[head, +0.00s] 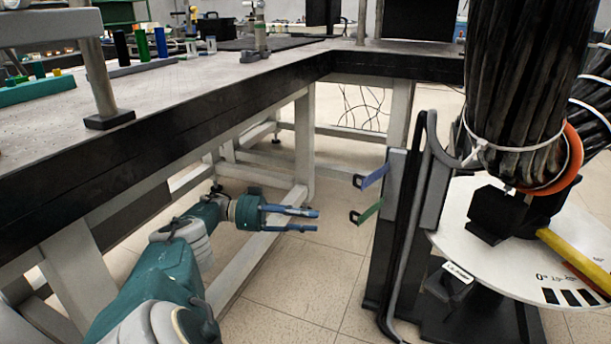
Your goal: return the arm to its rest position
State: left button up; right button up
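My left arm, teal and white, comes in from the lower left. Its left gripper (304,220) is beside the table's lower frame, below the tabletop level. The two blue-grey fingers point right and are apart, with nothing between them. The gripper is left of a dark upright stand and touches nothing that I can see. My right gripper is not in view.
A dark-edged table (250,95) spans the left and back. A dark stand with a blue bracket (374,177) and a green bracket (369,212) is right of the gripper. A thick black cable bundle (520,80) hangs over a white disc (480,215). Tiled floor (300,280) is clear between.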

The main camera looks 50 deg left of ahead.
pick_arm(q)
jog(key=shift+s+a, duration=0.1)
jog(key=shift+s, duration=0.2)
dwell(0.4)
